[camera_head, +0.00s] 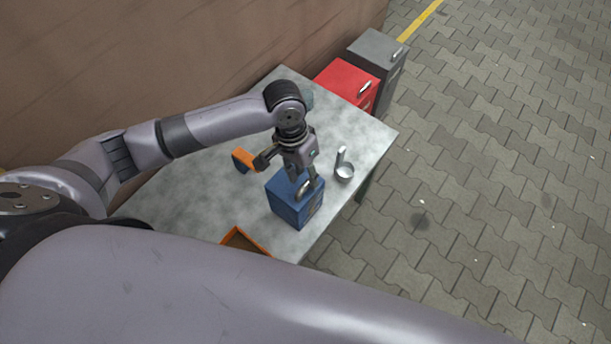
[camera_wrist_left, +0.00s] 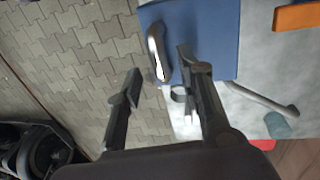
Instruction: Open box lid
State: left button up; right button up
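A blue box (camera_head: 287,208) stands on the grey table, with a curved metal handle on its right side. Its lid looks closed. My left gripper (camera_head: 303,180) is right above the box, pointing down at the handle. In the left wrist view, the blue box (camera_wrist_left: 212,32) fills the top, and the handle (camera_wrist_left: 155,50) lies between the fingertips of the left gripper (camera_wrist_left: 160,68). The fingers are apart, and I see no clear contact with the handle. My right gripper is outside both views.
On the table (camera_head: 200,205) are an orange block (camera_head: 243,159), an orange tray (camera_head: 240,237), a metal ring-shaped piece (camera_head: 344,172) and a teal cylinder (camera_head: 307,98). Red (camera_head: 343,82) and grey (camera_head: 375,50) cabinets stand behind. Paved floor at right is clear.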

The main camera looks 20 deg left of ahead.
pick_arm(q)
jog(key=shift+d+f, duration=0.1)
jog(key=shift+f, duration=0.9)
grip_shut()
